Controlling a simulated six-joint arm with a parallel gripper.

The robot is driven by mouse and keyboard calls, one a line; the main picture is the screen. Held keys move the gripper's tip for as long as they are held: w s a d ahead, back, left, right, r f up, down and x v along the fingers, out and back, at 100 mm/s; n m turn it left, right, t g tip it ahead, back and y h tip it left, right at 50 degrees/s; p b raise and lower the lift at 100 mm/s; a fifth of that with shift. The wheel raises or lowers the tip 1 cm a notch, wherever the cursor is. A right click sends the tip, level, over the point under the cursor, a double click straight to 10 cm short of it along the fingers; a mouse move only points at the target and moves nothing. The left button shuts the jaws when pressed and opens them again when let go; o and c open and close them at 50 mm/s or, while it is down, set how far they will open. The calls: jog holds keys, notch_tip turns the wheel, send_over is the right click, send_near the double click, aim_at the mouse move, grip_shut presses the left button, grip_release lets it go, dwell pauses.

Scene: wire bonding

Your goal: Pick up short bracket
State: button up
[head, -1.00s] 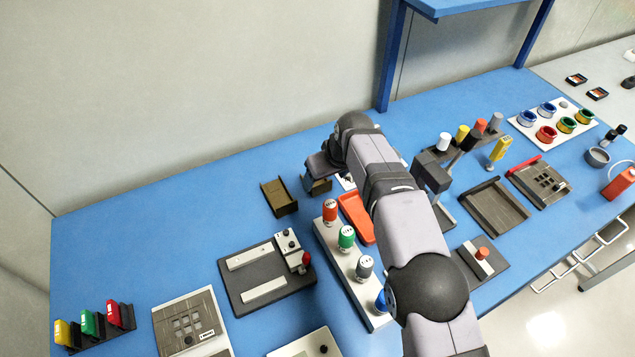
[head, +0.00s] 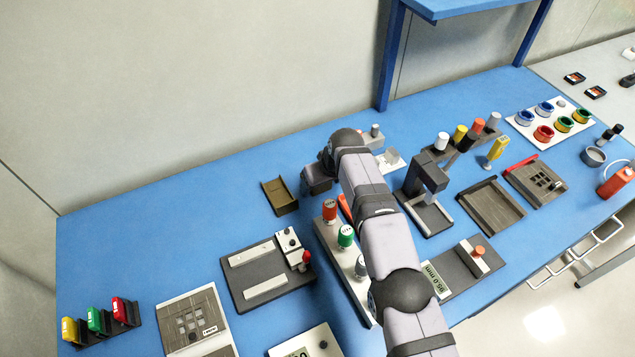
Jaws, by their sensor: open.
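An olive-brown bracket (head: 280,197) lies on the blue bench left of my gripper, apart from it. No label shows whether it is the short bracket. A second olive-brown piece, seen earlier just right of it, is now hidden behind my wrist and gripper. My gripper (head: 317,183) is open, pointing down toward the bench at the end of my arm. Its fingertips are too small and dark to make out, and I cannot tell whether anything lies between them.
A white rack (head: 331,243) with coloured-capped bottles stands in front of my gripper, partly behind my arm. A dark fixture plate (head: 232,262) lies front left. A dark stand (head: 428,178) rises on the right. The bench left of the bracket is clear.

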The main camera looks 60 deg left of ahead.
jog(key=c, duration=1.2)
jog(key=shift+r, duration=0.15)
notch_tip(320, 180, up, 8)
jog(key=p, duration=0.6)
jog(key=shift+p, duration=0.3)
jog(key=f+b, duration=0.2)
jog(key=b, duration=0.1)
jog(key=shift+s, duration=0.25)
jog(key=s+b, duration=0.1)
jog(key=b, duration=0.4)
jog(key=shift+s+a+f, duration=0.1)
jog(key=shift+s+f, duration=0.05)
jog(key=shift+s, duration=0.05)
jog(key=s+b, duration=0.3)
jog(key=s, duration=0.2)
jog(key=s+d+b, duration=0.1)
jog(key=s+b, duration=0.2)
jog(key=s, duration=0.2)
jog(key=s+d+r+b, duration=0.1)
jog(key=s+b, duration=0.3)
jog(key=s, duration=0.2)
